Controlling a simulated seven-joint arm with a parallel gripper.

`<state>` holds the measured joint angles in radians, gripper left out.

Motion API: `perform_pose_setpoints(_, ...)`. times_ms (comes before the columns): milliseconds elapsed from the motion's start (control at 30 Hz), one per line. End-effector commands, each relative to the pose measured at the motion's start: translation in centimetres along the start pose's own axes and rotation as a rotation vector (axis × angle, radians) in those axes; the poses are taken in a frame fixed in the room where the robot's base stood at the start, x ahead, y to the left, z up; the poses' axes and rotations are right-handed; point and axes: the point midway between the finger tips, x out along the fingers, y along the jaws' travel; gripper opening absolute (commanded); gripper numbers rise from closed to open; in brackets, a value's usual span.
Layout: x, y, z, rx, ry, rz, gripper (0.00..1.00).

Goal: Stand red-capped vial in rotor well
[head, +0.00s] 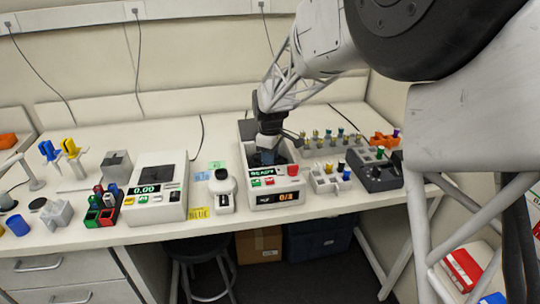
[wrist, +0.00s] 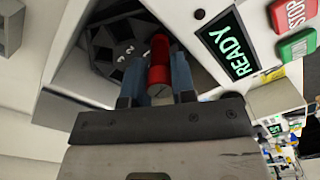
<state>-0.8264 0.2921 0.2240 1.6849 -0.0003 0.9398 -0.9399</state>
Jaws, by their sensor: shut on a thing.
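My gripper (wrist: 158,85) is shut on the red-capped vial (wrist: 159,58). In the wrist view the red part shows between the two blue-grey fingers. The dark rotor (wrist: 108,55) lies beyond the fingertips, inside the open centrifuge, with wells and white numbers on it. I cannot tell whether the vial's lower end is in a well. In the head view my gripper (head: 267,156) reaches down into the open top of the white centrifuge (head: 245,219). There the vial is hidden. The centrifuge's screen (wrist: 228,45) reads READY.
Left of the centrifuge stand a small white device (head: 224,200) and a balance (head: 155,208) reading 0.00. To the right are a white rack (head: 326,184) with vials and a dark grey device (head: 380,178). A long vial rack (head: 325,149) stands behind. Red and green buttons sit beside the screen.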

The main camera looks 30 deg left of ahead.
Motion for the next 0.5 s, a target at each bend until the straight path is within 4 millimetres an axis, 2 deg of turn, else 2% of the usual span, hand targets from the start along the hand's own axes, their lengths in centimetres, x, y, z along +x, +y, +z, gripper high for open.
perform_pose_setpoints(500, 0.56, -0.01, 0.01, 0.0, 0.0, 0.0, 0.11)
